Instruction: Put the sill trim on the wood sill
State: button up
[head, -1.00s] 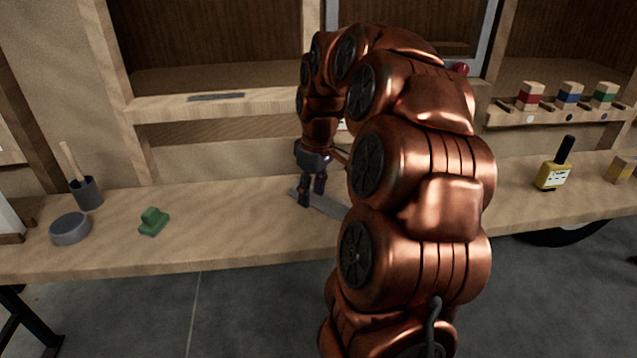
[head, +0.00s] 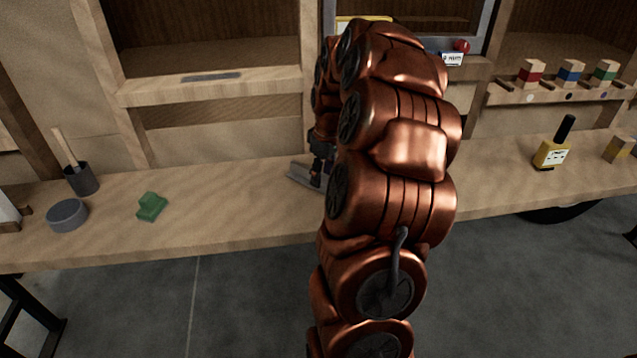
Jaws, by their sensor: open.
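A flat grey strip, apparently the sill trim (head: 299,175), lies on the wooden bench. My arm covers its right part. My gripper (head: 318,180) is open and low over the strip, partly hidden behind my arm. I cannot tell whether the fingers touch the strip. The wood sill (head: 150,95) is the pale ledge under the dark window opening, above and left of my gripper. A thin dark grey strip or mark (head: 211,77) shows on top of the sill.
The bench (head: 230,205) is clear left of my gripper up to a green block (head: 151,207). A grey round dish (head: 67,215) and a dark cup (head: 82,180) stand further left. A yellow bottle-like object (head: 551,155) stands at right, below a shelf with coloured blocks (head: 570,72).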

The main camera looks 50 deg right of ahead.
jog(key=shift+f, duration=0.45)
jog(key=shift+c, duration=0.4)
jog(key=shift+a, duration=0.1)
grip_shut()
